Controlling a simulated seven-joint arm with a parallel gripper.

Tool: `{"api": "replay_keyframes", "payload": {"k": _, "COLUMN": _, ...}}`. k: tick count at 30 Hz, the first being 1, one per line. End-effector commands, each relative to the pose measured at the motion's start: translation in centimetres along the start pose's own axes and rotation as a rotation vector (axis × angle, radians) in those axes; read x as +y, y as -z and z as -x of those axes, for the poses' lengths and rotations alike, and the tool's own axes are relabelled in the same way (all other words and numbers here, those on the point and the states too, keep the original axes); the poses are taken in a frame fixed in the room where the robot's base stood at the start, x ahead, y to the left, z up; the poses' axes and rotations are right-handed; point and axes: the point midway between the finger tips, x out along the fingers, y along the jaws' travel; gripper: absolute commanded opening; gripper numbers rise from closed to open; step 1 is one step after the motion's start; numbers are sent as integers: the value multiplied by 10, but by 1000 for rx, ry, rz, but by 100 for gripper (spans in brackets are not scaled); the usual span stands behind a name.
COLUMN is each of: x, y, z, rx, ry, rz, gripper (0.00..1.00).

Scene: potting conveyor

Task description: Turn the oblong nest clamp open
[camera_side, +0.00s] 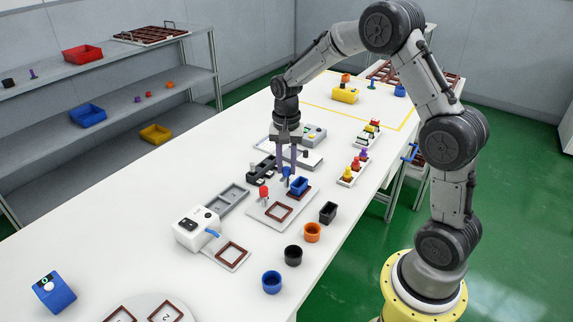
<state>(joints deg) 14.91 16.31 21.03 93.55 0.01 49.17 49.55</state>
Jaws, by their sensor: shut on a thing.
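A light plate (258,214) on the table carries two brown-framed nests. The near nest (279,212) is empty. A blue oblong pot (299,185) sits in the far nest, whose brown frame (303,195) shows partly around it. A blue clamp handle (286,172) stands beside the blue pot, and a red clamp knob (263,192) stands at the plate's left. My gripper (287,172) points down and is shut on the blue clamp handle. The fingers partly hide the handle, and its exact turn angle cannot be told.
A black oblong pot (328,212) and orange (312,232), black (293,255) and blue (271,281) round pots stand right and in front. A white machine (198,228) is at left. A grey tray (228,199) and a rack of coloured pieces (353,171) flank the plate.

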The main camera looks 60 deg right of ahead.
Motion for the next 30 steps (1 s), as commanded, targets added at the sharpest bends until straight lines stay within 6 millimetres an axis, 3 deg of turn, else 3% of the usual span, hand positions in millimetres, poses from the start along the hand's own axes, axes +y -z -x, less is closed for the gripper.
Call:
{"api": "replay_keyframes", "payload": {"k": 14, "x": -1, "y": 1, "z": 2, "rx": 4, "ry": 4, "rz": -13, "gripper": 0}}
{"api": "replay_keyframes", "payload": {"k": 15, "x": -1, "y": 1, "z": 2, "rx": 4, "ry": 4, "rz": -13, "gripper": 36}}
{"api": "replay_keyframes", "payload": {"k": 19, "x": 0, "y": 1, "z": 2, "rx": 3, "ry": 3, "rz": -13, "gripper": 59}}
{"api": "replay_keyframes", "payload": {"k": 30, "x": 0, "y": 1, "z": 5, "rx": 2, "ry": 3, "rz": -11, "gripper": 59}}
